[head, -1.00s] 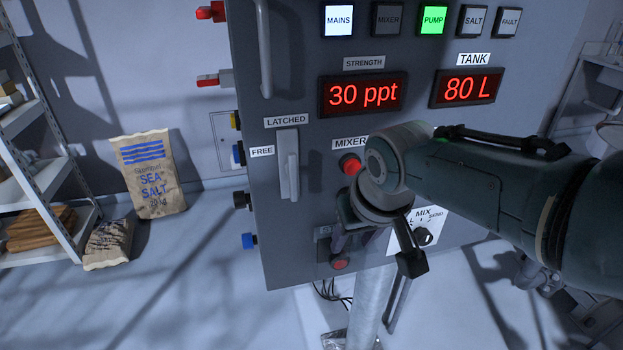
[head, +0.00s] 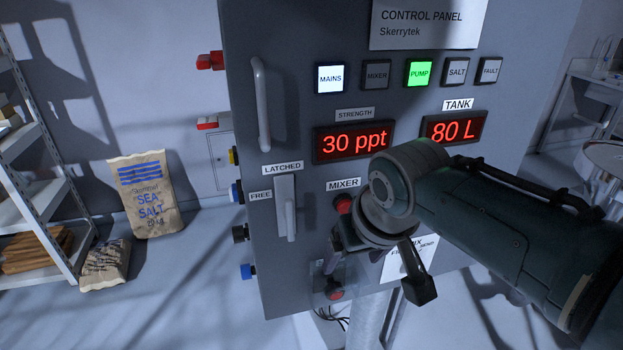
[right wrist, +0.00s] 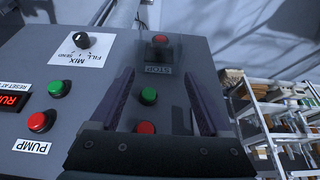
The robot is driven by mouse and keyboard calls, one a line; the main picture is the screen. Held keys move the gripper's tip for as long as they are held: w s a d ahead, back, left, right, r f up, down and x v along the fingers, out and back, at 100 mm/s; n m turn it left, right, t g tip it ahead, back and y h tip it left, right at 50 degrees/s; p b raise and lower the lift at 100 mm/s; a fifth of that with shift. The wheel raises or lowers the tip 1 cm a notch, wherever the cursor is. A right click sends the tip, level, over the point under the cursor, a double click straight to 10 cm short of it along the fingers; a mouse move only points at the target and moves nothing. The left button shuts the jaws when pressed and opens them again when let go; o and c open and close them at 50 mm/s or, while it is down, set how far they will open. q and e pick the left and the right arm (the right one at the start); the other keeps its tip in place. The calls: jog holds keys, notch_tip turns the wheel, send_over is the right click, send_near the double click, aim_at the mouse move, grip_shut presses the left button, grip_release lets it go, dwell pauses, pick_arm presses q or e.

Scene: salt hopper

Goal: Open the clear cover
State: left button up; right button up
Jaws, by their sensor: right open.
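The clear cover (head: 319,284) is a faint see-through box over the red stop button (head: 335,294) at the lower part of the control panel. In the right wrist view the stop button (right wrist: 160,40) shows above its STOP label, with the cover's outline hard to make out. My right gripper (right wrist: 163,88) is open and empty, its two dark fingers pointing toward the panel on either side of the stop button's column. In the head view its fingers (head: 338,240) are mostly hidden by my wrist, just above the cover. No contact with the cover is visible. My left gripper is not in view.
The red mixer button (head: 343,204) and a green button (right wrist: 149,96) are close to my right fingers. A latch handle (head: 287,207) and a long grey handle (head: 261,105) stand out on the panel's left. A salt bag (head: 147,195) leans on the wall.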

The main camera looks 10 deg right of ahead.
jog(key=p+v, duration=0.1)
jog(key=v, duration=0.3)
jog(key=shift+r, duration=0.1)
jog(key=s+d+r+n+g, duration=0.1)
jog(key=s+d+r, duration=0.15)
jog(key=s, duration=1.05)
jog(key=s+d+r+n, duration=0.1)
jog(key=s+r, duration=0.2)
jog(key=s, duration=0.9)
notch_tip(320, 180, up, 20)
jog(key=p, duration=2)
jog(key=shift+w+a, duration=0.1)
jog(key=shift+a, duration=0.05)
